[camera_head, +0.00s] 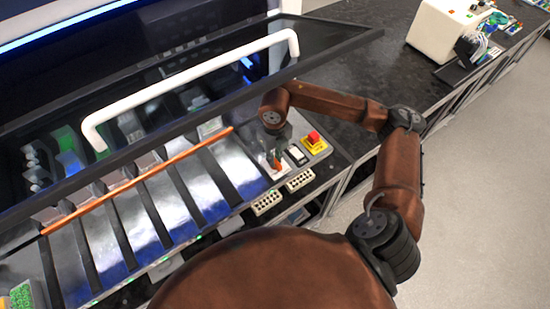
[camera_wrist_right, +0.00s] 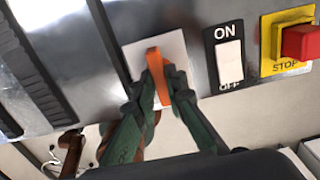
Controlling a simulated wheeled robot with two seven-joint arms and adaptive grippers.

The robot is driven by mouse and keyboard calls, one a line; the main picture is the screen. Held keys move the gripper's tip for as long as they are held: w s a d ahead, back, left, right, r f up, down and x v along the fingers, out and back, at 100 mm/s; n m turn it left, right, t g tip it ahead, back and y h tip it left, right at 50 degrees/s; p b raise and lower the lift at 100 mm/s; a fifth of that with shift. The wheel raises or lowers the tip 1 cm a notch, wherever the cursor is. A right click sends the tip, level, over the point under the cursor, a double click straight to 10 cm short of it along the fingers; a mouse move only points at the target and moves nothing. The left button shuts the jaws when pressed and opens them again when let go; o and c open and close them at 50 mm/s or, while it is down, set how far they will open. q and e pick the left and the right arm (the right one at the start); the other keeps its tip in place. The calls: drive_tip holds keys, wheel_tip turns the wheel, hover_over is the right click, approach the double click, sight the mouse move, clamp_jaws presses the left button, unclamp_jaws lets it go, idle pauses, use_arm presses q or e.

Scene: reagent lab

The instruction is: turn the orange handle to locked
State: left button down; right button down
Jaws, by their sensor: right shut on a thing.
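The orange handle (camera_wrist_right: 156,72) stands on a pale square plate (camera_wrist_right: 137,53) on the machine's front panel. In the right wrist view my right gripper (camera_wrist_right: 160,92) is shut on it, with one green finger on each side. In the head view the orange handle (camera_head: 275,165) shows small below the right gripper (camera_head: 276,156), which partly covers it. No lock marking is readable around the handle. My left gripper is in neither view.
A white ON/OFF switch (camera_wrist_right: 229,62) and a red stop button (camera_wrist_right: 301,42) on a yellow base sit right of the handle. Sockets (camera_head: 268,202) lie below. A glass cover with a white bar handle (camera_head: 190,75) is above left.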

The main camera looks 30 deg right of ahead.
drive_tip(key=c, duration=2)
unclamp_jaws()
drive_tip(key=shift+o, duration=0.2)
wheel_tip(320, 180, up, 12)
